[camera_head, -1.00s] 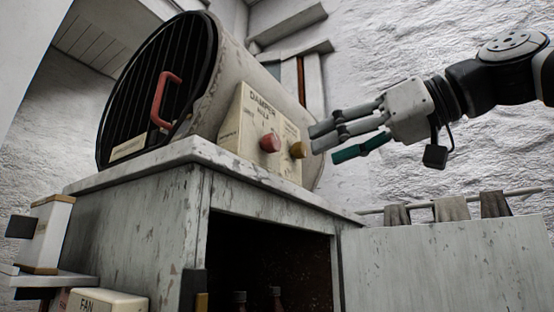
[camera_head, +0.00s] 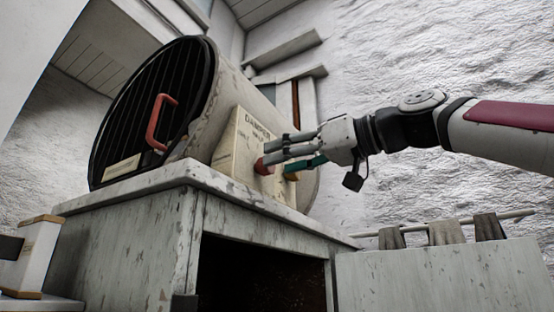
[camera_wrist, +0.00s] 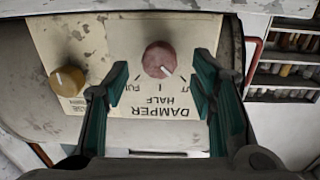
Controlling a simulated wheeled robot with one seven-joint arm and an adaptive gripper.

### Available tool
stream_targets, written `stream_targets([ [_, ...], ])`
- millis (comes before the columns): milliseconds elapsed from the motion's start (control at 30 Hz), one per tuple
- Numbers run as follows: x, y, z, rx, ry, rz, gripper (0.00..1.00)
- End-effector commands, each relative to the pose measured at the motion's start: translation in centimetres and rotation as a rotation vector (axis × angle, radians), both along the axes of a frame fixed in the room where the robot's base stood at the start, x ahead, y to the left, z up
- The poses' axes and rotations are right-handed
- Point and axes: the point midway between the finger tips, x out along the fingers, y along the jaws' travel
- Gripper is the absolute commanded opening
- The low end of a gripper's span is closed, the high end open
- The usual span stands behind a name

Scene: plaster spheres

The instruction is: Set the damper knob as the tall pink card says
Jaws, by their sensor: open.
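The red damper knob (camera_head: 260,166) sits on the cream plate (camera_head: 232,150) on the side of the drum. In the wrist view the knob (camera_wrist: 158,57) shows between my two fingertips, with no contact evident. Its white mark points down and right, between HALF and the partly hidden label ending in UT. The plate's lettering (camera_wrist: 172,112) appears upside down there. My gripper (camera_head: 278,157) is open at the plate; its teal-padded fingers also flank the knob in the wrist view (camera_wrist: 160,72). No tall pink card is visible.
A yellow knob (camera_wrist: 66,80) is left of the red one in the wrist view. The drum has a black grille with a red handle (camera_head: 158,122) and stands on a worn cabinet (camera_head: 130,235).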

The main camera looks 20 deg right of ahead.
Motion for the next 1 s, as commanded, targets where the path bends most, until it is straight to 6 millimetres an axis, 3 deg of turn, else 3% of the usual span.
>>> stream_targets([
  [200, 1.8, 1.2, 0.0, 0.001, 0.001, -0.001, 0.51],
  [567, 2.2, 1.4, 0.0, 0.001, 0.000, -0.002, 0.51],
  [767, 2.1, 1.4, 0.0, 0.001, 0.000, -0.001, 0.06],
  [1000, 2.1, 1.4, 0.0, 0.007, 0.004, -0.002, 0.03],
])
